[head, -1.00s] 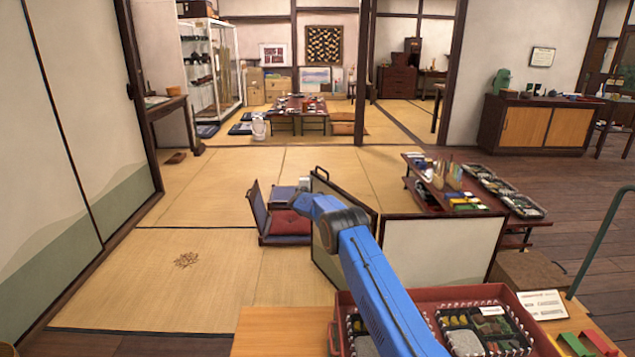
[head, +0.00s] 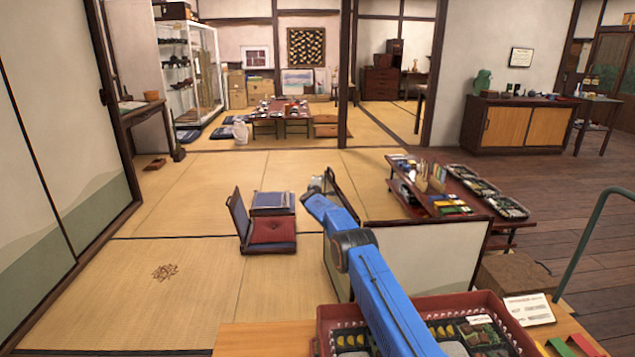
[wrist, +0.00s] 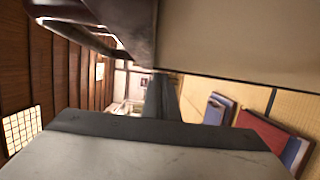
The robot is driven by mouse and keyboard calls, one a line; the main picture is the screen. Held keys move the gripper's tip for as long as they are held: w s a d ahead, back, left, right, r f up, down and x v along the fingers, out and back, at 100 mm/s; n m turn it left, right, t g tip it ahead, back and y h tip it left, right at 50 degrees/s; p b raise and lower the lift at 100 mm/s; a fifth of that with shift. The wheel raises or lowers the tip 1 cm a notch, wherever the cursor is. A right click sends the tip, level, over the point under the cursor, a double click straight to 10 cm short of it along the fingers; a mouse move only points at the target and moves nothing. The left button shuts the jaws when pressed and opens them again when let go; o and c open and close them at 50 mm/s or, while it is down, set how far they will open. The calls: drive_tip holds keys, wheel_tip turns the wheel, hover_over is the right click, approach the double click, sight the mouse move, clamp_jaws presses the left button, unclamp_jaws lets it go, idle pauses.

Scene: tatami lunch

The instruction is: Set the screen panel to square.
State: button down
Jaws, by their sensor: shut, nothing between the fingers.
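The folding screen stands in the middle of the head view. Its near cream panel (head: 430,262), framed in dark wood, faces me. The swinging screen panel (head: 336,272) runs back and slightly left from the near panel's left edge, seen steeply from the side and partly hidden by my blue arm. My gripper (head: 316,186) is at the far, upper end of this panel, on its left side; contact is unclear. In the wrist view my gripper (wrist: 162,92) is shut and empty, with a broad beige surface, probably the panel (wrist: 235,40), close above it.
A red floor chair (head: 270,232) stands on the tatami left of the panel. A low table with trays (head: 455,190) is behind the screen. A red crate (head: 325,325) stands on the wooden counter in front.

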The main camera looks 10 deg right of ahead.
drive_tip(key=shift+d, duration=0.35)
idle(0.4)
